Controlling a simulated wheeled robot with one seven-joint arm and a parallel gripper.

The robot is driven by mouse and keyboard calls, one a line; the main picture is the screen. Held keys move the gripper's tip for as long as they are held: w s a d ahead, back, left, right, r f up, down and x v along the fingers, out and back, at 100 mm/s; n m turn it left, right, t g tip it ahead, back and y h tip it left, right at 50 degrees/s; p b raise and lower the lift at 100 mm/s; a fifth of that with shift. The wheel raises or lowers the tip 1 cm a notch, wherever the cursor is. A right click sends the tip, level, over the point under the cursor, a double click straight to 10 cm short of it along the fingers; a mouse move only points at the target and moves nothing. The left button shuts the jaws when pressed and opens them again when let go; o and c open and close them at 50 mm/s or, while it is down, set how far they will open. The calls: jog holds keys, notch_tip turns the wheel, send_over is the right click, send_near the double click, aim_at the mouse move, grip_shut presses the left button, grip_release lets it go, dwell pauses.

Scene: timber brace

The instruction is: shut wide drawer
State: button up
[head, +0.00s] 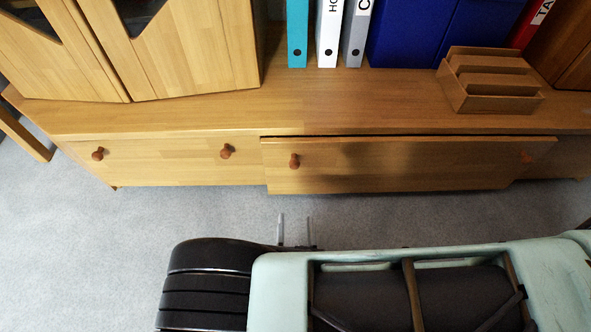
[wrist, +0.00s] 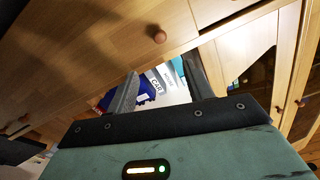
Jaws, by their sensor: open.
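The wide drawer (head: 400,166) is the right drawer front of the low wooden cabinet. It stands a little out from the cabinet, with a dark gap along its top edge. It has a round wooden knob (head: 294,161) at its left and another knob (head: 527,157) in shadow at its right. In the wrist view a wooden front with a knob (wrist: 160,36) lies beyond my gripper. My gripper (head: 296,230) is open and empty, in front of the drawer's left part and apart from it. Its two fingers also show in the wrist view (wrist: 160,92).
The left drawer (head: 170,162) is flush with the cabinet. Binders (head: 328,35), blue boxes (head: 410,30) and a wooden organizer (head: 490,80) stand on the cabinet top (head: 330,105). Cabinet doors (head: 180,50) rise at the left. The grey floor (head: 80,240) before the cabinet is clear at left.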

jog(key=b, duration=0.5)
send_near(294, 157)
jog(key=w, duration=0.4)
jog(key=shift+w+d+f, duration=0.1)
jog(key=shift+w+f, duration=0.15)
jog(key=shift+f, duration=0.15)
jog(key=shift+w+r, duration=0.1)
jog(key=shift+w, duration=0.45)
grip_shut()
jog(key=shift+w, duration=2.2)
